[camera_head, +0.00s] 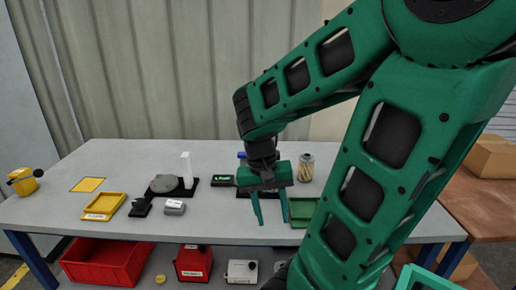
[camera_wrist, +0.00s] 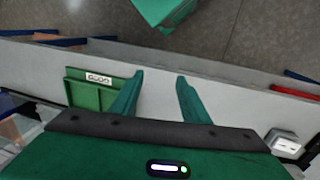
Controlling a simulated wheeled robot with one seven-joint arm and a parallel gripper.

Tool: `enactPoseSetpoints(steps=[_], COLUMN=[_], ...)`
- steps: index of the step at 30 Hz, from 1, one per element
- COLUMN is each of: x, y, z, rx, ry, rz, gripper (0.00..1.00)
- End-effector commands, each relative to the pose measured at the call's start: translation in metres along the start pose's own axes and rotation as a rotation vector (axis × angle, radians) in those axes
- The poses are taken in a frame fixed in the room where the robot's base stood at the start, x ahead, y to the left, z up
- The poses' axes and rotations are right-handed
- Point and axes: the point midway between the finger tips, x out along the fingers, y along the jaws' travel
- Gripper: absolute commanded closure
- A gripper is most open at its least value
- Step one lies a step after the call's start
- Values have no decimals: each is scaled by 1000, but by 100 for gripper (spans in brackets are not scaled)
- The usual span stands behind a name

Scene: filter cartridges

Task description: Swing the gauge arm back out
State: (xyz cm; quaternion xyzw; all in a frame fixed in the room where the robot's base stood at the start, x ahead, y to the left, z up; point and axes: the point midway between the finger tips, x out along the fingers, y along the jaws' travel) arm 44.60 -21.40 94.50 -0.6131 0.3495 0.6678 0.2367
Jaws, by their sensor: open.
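My gripper (camera_head: 271,220) points down with its two green fingers apart and nothing between them, near the front edge of the table; its fingers also show apart in the wrist view (camera_wrist: 157,90). A dark device with a lit green display (camera_head: 222,180) stands left of my gripper. Left of that, a grey round plate (camera_head: 166,184) sits on a black base with a white upright post (camera_head: 187,168). I cannot tell for sure which part is the gauge arm. A dark base with a blue-topped part behind my gripper is mostly hidden.
A yellow can-like item (camera_head: 24,181) is at the far left. A red bin (camera_head: 105,262) stands below.

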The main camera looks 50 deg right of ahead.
Motion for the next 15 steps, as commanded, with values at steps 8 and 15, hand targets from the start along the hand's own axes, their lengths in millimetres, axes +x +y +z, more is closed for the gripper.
enactPoseSetpoints(steps=[8,15], x=[26,18], y=[0,-6], z=[-59,-108], rx=[316,535], ry=[151,461], rz=[290,492], gripper=[58,58])
